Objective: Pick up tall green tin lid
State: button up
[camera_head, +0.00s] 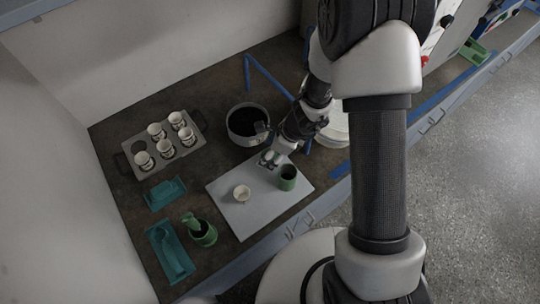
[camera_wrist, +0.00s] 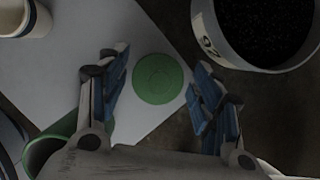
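The tall green tin lid is a flat round green disc (camera_wrist: 158,79) in the wrist view, lying near the edge of the white board (camera_wrist: 120,35). My gripper (camera_wrist: 152,85) is open, with one blue-padded finger on each side of the lid and a gap on both sides.
A pot of dark material (camera_head: 235,133) stands close behind the gripper. A white cup (camera_head: 241,193) is on the board. At the left are a rack (camera_head: 127,147) with several cups, two teal trays (camera_head: 165,193) and a green container (camera_head: 203,234).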

jog(key=c, duration=0.6)
